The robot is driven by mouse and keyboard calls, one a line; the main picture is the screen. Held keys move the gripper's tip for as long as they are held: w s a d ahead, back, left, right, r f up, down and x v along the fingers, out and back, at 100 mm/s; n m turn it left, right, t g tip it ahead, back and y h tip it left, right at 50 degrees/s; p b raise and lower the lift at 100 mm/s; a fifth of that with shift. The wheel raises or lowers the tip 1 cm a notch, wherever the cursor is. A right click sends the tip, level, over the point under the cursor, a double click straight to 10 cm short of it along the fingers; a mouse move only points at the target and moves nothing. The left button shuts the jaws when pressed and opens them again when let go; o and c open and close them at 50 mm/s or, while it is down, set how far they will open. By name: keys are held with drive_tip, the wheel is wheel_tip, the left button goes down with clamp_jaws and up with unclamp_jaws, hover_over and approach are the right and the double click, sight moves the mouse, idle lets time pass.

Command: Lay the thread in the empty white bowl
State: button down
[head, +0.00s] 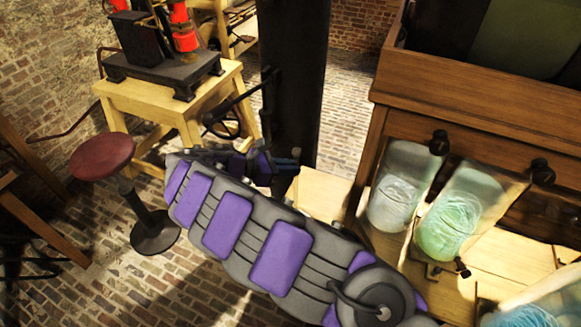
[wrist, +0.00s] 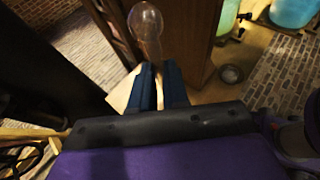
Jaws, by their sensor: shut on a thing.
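My gripper (head: 286,158) is at the far end of my purple and grey arm, in front of a black column. In the wrist view its two dark blue fingers (wrist: 159,70) are shut on a clear, glassy, bulb-shaped thing (wrist: 146,24). The narrow neck of this thing points down to the fingertips and its rounded end points away. It is too small in the head view to make out. I see no thread and no white bowl that I can make out in either view.
A wooden cabinet (head: 470,98) stands at the right. Glass jars with pale (head: 396,200) and green (head: 446,228) contents stand before it. A red-topped stool (head: 102,158) and a wooden stand (head: 165,100) bearing a machine are at the left. A black column (head: 293,70) stands close behind my gripper.

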sight(293, 152)
drive_tip(key=r+p, duration=0.1)
drive_tip(key=r, duration=0.1)
drive_tip(key=r+p, duration=0.4)
drive_tip(key=shift+d, duration=0.4)
drive_tip(key=shift+a+r+p, duration=0.25)
drive_tip(key=shift+r+p, duration=0.1)
drive_tip(key=shift+r, duration=0.1)
drive_tip(key=shift+a+f, duration=0.1)
drive_tip(key=shift+a, duration=0.15)
drive_tip(key=shift+d, duration=0.1)
